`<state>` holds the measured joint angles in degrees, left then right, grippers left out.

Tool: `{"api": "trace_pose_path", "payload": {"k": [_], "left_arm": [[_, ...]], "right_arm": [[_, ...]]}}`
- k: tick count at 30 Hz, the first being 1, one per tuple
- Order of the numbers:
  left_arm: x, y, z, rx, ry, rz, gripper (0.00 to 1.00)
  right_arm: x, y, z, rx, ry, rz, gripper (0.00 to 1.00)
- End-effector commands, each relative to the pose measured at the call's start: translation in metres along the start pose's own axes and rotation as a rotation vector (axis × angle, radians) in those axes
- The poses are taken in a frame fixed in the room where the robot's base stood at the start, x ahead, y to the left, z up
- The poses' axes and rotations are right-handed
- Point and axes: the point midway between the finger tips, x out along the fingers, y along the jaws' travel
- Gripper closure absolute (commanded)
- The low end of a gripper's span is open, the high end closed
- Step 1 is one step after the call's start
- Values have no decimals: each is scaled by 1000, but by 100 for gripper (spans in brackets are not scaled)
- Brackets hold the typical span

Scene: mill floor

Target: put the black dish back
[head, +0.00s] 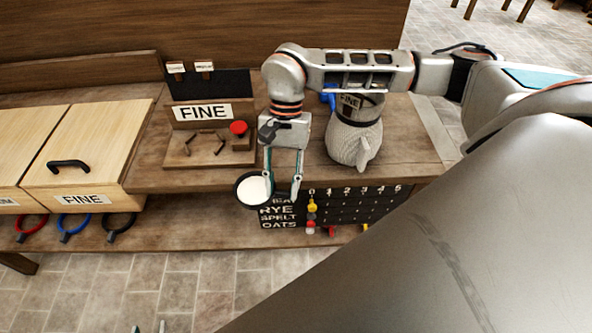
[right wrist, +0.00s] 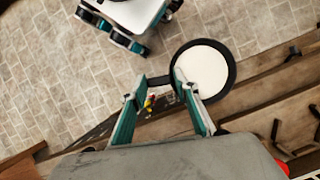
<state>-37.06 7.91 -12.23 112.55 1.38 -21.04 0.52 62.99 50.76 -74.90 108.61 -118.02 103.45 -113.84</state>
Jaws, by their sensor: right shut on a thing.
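The black dish (head: 239,193) is round, with a black rim and a white inside. It is in the air in front of the bench's front edge. My right gripper (head: 283,190) is shut on its short black handle, with the dish to the left of the fingers. In the right wrist view the dish (right wrist: 232,68) faces the camera, beyond the fingertips (right wrist: 161,80). My left gripper (head: 148,329) shows only its two fingertips at the bottom edge, apart and empty, over the floor.
Red (head: 31,228), blue (head: 72,229) and black (head: 121,229) looped things are below the drawers, left of the dish. A FINE stand (head: 210,155) with hooks and a red knob, and a pale jug (head: 352,143), stand on the bench. A black peg board (head: 350,207) is on the bench front.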

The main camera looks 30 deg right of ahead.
Motion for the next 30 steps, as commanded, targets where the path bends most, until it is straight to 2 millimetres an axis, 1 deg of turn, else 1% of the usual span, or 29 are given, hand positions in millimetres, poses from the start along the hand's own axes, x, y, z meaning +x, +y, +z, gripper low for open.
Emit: {"api": "trace_pose_path", "payload": {"k": [1,6,12,18,24,30], "left_arm": [[0,0,2,0,-3,0,63],[0,1,7,0,-10,1,63],[0,1,8,0,-12,1,63],[1,1,9,1,-11,1,63],[1,1,7,1,-8,1,63],[1,0,6,1,-4,0,63]], "right_arm": [[9,5,3,75,-5,-30,100],[24,12,11,359,-2,-147,100],[31,19,20,679,-1,-281,100],[30,26,30,971,1,-404,100],[25,31,37,1173,1,-487,100],[22,32,38,1252,1,-519,100]]}}
